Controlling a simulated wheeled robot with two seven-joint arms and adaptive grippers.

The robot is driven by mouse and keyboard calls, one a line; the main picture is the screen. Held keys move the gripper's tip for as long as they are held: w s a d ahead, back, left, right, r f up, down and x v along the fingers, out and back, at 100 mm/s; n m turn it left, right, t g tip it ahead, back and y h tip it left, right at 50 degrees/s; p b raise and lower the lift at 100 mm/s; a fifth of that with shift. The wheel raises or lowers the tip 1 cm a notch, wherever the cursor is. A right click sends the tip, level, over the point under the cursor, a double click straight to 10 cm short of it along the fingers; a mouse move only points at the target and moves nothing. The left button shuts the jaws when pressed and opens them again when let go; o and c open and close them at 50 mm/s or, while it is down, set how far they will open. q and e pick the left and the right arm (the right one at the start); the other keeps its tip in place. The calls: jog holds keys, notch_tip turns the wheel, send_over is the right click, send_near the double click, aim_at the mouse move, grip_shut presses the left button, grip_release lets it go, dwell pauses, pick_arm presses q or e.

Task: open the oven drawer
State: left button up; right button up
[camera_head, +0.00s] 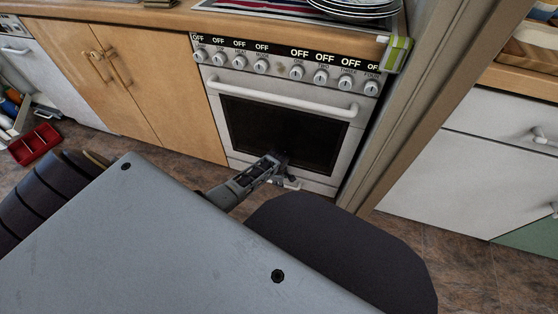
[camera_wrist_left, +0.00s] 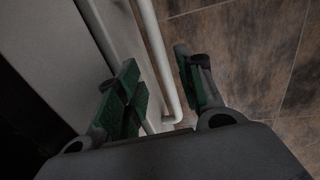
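The white oven (camera_head: 290,100) stands in the head view with its door shut. The oven drawer (camera_head: 318,187) is the low white strip under the door, mostly hidden behind my left gripper and my body. My left gripper (camera_head: 278,163) is in front of the oven's lower edge. In the left wrist view, the white bar handle (camera_wrist_left: 159,60) runs between the green-padded fingers of my left gripper (camera_wrist_left: 156,75). The fingers are open, with a gap visible on the right side of the bar. Contact on the left side is unclear. My right gripper is not in view.
The oven door has its own long handle (camera_head: 285,95) above the dark window. Wooden cupboards (camera_head: 125,80) stand to the left, a pale panel edge (camera_head: 400,110) close to the right. A red tray (camera_head: 34,145) lies on the floor at far left. Brown tile floor shows below.

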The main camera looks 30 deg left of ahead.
pick_arm(q)
notch_tip(320, 180, up, 9)
jog(key=s+p, duration=0.1)
jog(key=p, duration=0.4)
jog(key=shift+s+d, duration=0.2)
jog(key=shift+s, duration=0.2)
dwell(0.7)
